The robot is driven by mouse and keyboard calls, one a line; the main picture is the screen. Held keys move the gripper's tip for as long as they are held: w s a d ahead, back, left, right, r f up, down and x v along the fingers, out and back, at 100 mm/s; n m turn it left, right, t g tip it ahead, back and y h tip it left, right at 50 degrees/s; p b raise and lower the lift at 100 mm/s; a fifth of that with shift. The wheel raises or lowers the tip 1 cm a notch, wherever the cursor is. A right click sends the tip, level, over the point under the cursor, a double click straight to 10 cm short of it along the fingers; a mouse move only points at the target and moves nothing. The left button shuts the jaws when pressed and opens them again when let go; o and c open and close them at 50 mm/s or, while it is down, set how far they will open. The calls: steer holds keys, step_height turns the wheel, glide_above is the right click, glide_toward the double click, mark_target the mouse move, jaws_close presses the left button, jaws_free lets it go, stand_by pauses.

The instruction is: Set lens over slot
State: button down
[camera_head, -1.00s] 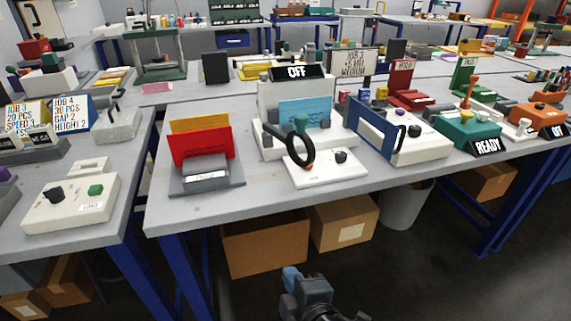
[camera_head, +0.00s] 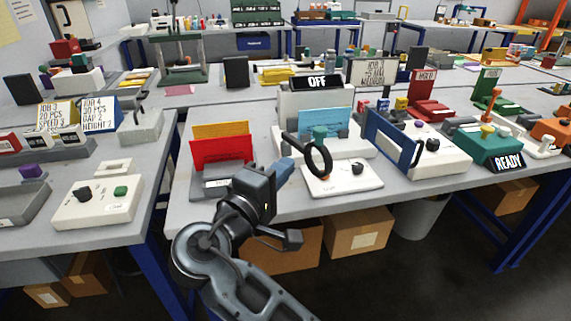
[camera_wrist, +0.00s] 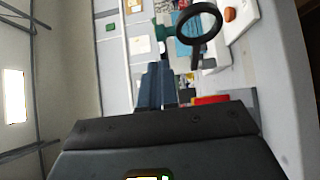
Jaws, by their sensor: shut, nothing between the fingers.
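The lens is a black ring (camera_head: 328,160) on a black arm, standing tilted above the front of the white machine under the "OFF" sign. Its ring and stem also show in the wrist view (camera_wrist: 196,56), beyond my fingertips. I cannot make out a slot clearly in any view. My gripper (camera_head: 286,168) is shut and empty, just left of the ring and apart from it. Its blue-grey fingers lie together in the wrist view (camera_wrist: 156,88).
A red and yellow card holder (camera_head: 222,152) stands close behind my gripper on the left. A white base with a black knob (camera_head: 357,168) lies just right of it. A blue frame (camera_head: 385,138) stands further right. The bench's front edge is bare.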

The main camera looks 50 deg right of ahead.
mark_target(317, 135)
steer(key=p+x, duration=0.1)
steer(key=x, duration=1)
steer(key=shift+d, duration=0.3)
steer(key=shift+d, duration=0.1)
